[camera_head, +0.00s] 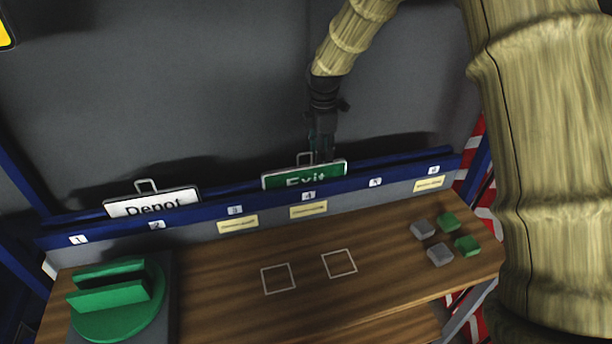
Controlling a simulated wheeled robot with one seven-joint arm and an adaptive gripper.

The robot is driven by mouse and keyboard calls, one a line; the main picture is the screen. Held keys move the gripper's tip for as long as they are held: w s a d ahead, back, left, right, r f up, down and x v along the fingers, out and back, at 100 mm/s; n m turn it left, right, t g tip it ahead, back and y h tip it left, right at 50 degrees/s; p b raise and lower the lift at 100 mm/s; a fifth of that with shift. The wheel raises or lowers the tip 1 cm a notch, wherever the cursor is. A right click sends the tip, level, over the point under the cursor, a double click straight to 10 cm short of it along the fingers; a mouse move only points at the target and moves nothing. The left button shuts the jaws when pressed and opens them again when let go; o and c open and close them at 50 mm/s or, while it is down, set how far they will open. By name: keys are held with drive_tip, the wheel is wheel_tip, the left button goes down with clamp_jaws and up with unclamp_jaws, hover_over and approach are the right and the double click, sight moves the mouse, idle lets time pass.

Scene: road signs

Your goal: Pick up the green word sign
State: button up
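The green word sign (285,177) reads "Exit" in white and stands in the blue rack behind the table, around slots 3 and 4. Its lower part is hidden by the rack's front rail. A small handle loop (304,157) rises from its top edge. My gripper (322,155) points down at the sign's top edge, just right of the handle loop. Its fingertips are dark and small here, so I cannot tell whether they touch the sign or are closed.
A white "Depot" sign (152,203) stands in the blue rack (386,184) to the left. The wooden table (215,290) holds a green slotted stand (117,312) at left and several grey and green blocks (440,254) at right. Its middle, with two white outlined squares, is clear.

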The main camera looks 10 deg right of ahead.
sight(319, 168)
drive_tip(key=f+p, duration=0.1)
drive_tip(key=f, duration=0.2)
drive_tip(key=f+p, duration=0.1)
drive_tip(key=shift+w+f+p, duration=0.3)
drive_tip(key=f, duration=0.1)
drive_tip(key=w+f, duration=0.1)
drive_tip(key=f, duration=0.1)
drive_tip(key=shift+f+p, duration=0.1)
drive_tip(key=shift+p, duration=0.2)
drive_tip(key=shift+s+r, duration=0.2)
drive_tip(key=shift+s, duration=0.1)
drive_tip(key=shift+w+f, duration=0.15)
drive_tip(key=shift+w, duration=0.05)
drive_tip(key=c, duration=0.8)
clamp_jaws()
